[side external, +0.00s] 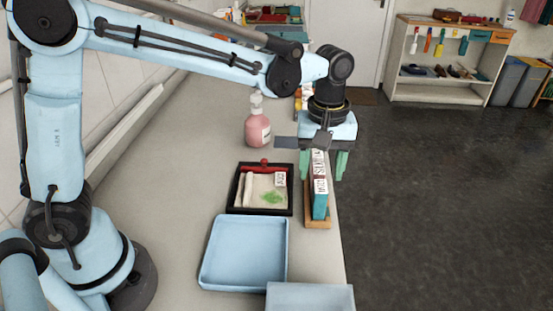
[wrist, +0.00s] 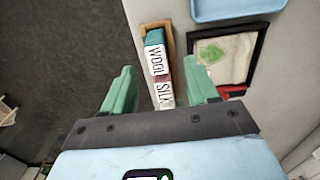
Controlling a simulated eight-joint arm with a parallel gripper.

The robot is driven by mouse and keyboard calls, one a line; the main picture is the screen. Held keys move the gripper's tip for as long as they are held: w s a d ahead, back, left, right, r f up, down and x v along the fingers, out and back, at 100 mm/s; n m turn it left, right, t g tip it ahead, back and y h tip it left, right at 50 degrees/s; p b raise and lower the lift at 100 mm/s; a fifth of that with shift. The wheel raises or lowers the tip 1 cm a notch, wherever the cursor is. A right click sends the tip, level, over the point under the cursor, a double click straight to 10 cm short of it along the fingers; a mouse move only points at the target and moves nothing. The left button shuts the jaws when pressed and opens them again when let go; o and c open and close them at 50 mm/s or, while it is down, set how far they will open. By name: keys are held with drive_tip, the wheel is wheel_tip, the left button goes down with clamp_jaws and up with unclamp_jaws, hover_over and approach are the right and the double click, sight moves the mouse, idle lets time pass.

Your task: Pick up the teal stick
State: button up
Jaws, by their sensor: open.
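The teal stick (side external: 320,207) stands in a narrow wooden tray (side external: 318,224) near the counter's right edge. It also shows in the wrist view (wrist: 154,37), in the wooden tray (wrist: 170,40) there. White labels reading WOOL and SILK lie along the row in the tray; I cannot tell whether they are all on one stick. My gripper (side external: 322,172) is open, with its green fingers pointing down on either side of the far, SILK end of the row. In the wrist view, my gripper (wrist: 160,82) has the labelled row between its fingers, and the teal end lies beyond them.
A black-framed tray (side external: 232,190) with pale cloth and a red handle sits left of the wooden tray. A blue tray (side external: 208,262) and a paler tray (side external: 310,297) are nearer. A pink pump bottle (side external: 257,128) stands behind. The counter ends just right of the wooden tray.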

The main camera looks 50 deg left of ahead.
sight(321, 185)
drive_tip(key=shift+w+f, duration=0.15)
drive_tip(key=shift+f, duration=1.9)
drive_tip(key=shift+w+f, duration=0.1)
drive_tip(key=shift+f, duration=1.9)
drive_tip(key=c, duration=1.1)
